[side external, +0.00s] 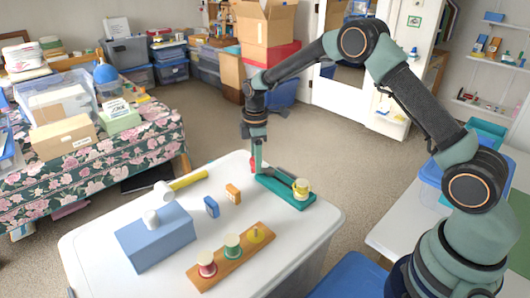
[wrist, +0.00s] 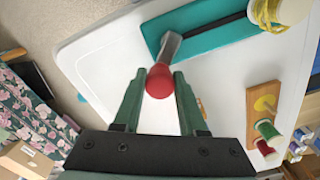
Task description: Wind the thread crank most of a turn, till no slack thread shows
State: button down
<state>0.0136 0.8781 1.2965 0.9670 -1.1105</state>
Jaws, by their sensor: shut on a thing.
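The thread crank has a teal base (side external: 290,194) at the far right part of the white table, also in the wrist view (wrist: 205,38). A spool with yellow thread (side external: 301,188) stands at its right end; it shows at the top right of the wrist view (wrist: 268,12). A dark shaft runs from the spool to a grey crank arm (wrist: 171,47) at the other end. The arm's red knob (wrist: 159,83) sits between the fingers of my gripper (wrist: 159,74), shut on it. In the side view my gripper (side external: 257,168) hides part of the knob.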

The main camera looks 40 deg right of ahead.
jog(key=m, duration=0.1)
jog(key=d+m, duration=0.1)
jog(key=m, duration=0.1)
jog(key=w+m, duration=0.1)
jog(key=m, duration=0.1)
jog(key=shift+d, duration=0.3)
jog(key=m, duration=0.2)
jog(key=d+m, duration=0.1)
jog(key=m, duration=0.2)
jog(key=shift+w+d+r+m, duration=0.1)
jog(key=shift+d+m, duration=0.3)
jog(key=m, duration=0.2)
jog(key=d+m, duration=0.1)
jog(key=m, duration=0.2)
jog(key=shift+s+d+m, duration=0.3)
jog(key=shift+s, duration=0.05)
jog(key=shift+s+d+m, duration=0.2)
jog(key=shift+m, duration=0.65)
jog(key=shift+s+d+m, duration=0.15)
jog(key=shift+s+m, duration=0.05)
jog(key=shift+m, duration=0.6)
jog(key=shift+s+d+m, duration=0.2)
jog(key=shift+m, duration=0.65)
jog(key=shift+c, duration=2.3)
grip_release()
notch_tip(320, 180, up, 12)
